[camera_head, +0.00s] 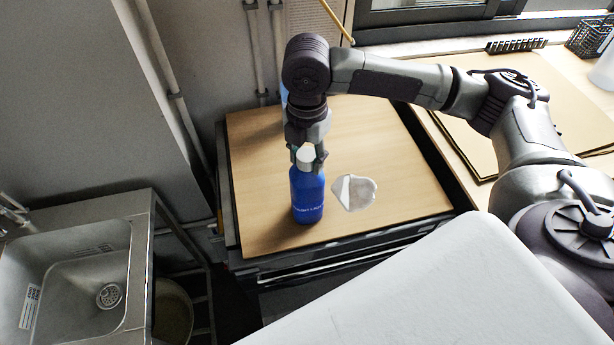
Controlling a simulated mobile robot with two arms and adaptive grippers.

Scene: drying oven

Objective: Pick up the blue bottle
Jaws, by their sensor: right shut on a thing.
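The blue bottle (307,196) with a pale cap stands upright on the wooden tabletop (262,190), left of a white patch. My right gripper (307,162) points straight down over it and is shut around the cap at its top. The bottle's base looks to be at the tabletop; I cannot tell whether it touches. My left gripper is not in view.
A white irregular patch (354,192) lies on the tabletop beside the bottle. A metal sink (75,275) is at the lower left. Brown boards (555,95) lie on a surface at the right. The back left of the tabletop is clear.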

